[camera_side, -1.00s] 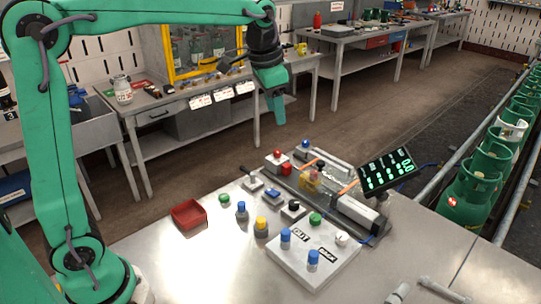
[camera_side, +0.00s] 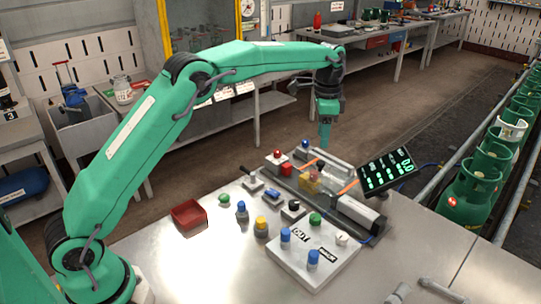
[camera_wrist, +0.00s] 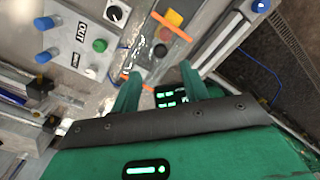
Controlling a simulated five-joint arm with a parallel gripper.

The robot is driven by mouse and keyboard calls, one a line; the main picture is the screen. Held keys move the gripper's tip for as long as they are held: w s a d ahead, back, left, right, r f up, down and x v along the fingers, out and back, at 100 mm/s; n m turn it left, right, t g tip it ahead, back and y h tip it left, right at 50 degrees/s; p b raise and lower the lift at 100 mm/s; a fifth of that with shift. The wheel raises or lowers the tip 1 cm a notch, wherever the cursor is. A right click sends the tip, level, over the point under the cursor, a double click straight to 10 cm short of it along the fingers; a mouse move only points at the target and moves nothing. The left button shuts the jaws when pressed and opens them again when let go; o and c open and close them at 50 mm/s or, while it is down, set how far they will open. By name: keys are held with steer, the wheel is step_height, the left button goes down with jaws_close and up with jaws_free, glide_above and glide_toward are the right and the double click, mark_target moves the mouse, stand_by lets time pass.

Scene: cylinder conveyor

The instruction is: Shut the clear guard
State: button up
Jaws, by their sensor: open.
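The clear guard (camera_side: 338,168) is a see-through panel on the machine at the table's far edge, by two orange strips and a small yellow and red part (camera_side: 312,181). Its faint outline makes its exact angle hard to tell. My gripper (camera_side: 325,147) points down just behind and above the guard, and I cannot tell whether they touch. In the wrist view my gripper (camera_wrist: 158,78) has its two green fingers apart with nothing held between them. The orange strips and the yellow and red part (camera_wrist: 167,32) lie beyond the fingertips there; the guard is hard to make out.
A tilted display (camera_side: 386,171) stands right of the guard. Red (camera_side: 277,158) and blue (camera_side: 304,147) domed units stand left of and behind it. A white button box (camera_side: 313,255), several knobs and a red tray (camera_side: 188,216) are nearer. The table's front is mostly clear.

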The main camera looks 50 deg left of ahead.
mark_target(320, 162)
steer(key=shift+w+f, duration=0.15)
steer(key=shift+f, duration=0.1)
steer(key=shift+f, duration=3.9)
steer(key=shift+c, duration=0.3)
jaws_close()
